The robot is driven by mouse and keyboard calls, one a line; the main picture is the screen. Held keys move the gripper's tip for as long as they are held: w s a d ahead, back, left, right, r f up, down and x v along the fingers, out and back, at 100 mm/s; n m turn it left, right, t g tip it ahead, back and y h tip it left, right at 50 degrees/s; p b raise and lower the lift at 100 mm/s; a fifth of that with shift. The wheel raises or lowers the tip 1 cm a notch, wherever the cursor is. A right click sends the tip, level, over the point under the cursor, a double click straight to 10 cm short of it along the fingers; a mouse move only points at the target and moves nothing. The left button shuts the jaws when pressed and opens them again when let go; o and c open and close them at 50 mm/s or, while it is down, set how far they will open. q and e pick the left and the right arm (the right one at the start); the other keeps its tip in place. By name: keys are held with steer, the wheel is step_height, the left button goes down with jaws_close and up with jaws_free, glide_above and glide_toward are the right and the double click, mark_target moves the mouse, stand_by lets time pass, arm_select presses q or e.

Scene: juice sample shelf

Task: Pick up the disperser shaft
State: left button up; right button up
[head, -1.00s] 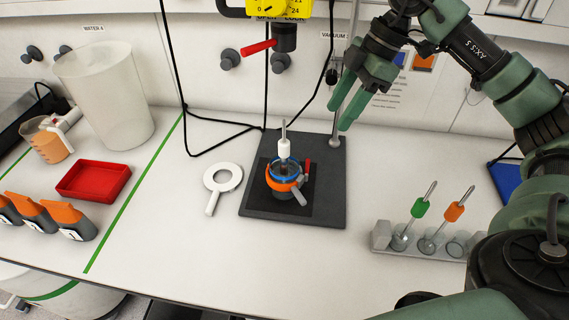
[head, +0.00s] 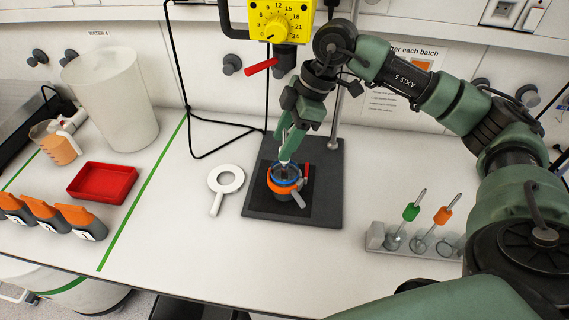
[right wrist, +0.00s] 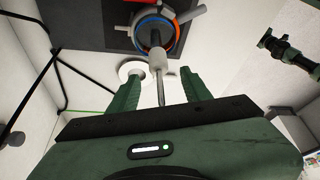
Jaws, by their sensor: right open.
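A disperser shaft with a white collar (right wrist: 156,60) stands in a dark vessel with a blue rim and an orange clamp band (head: 284,182). Its thin metal rod (right wrist: 161,92) points up between the fingers of my right gripper (right wrist: 160,74), which is open. In the head view my right gripper (head: 286,150) is directly above the vessel and hides most of the shaft. I cannot tell whether a finger touches the shaft. Two other shafts, with a green collar (head: 411,212) and an orange collar (head: 443,215), stand in a rack. My left gripper is not in view.
The vessel stands on a dark base plate (head: 327,205) with a metal post (head: 335,125). A white ring with a handle (head: 226,179) lies to its left. The rack (head: 376,238) is at the right. A red tray (head: 102,181) lies left of the green line.

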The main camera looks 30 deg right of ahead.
steer(key=shift+a+f, duration=0.1)
steer(key=shift+f, duration=0.05)
steer(key=shift+c, duration=0.2)
jaws_close()
stand_by(1.2)
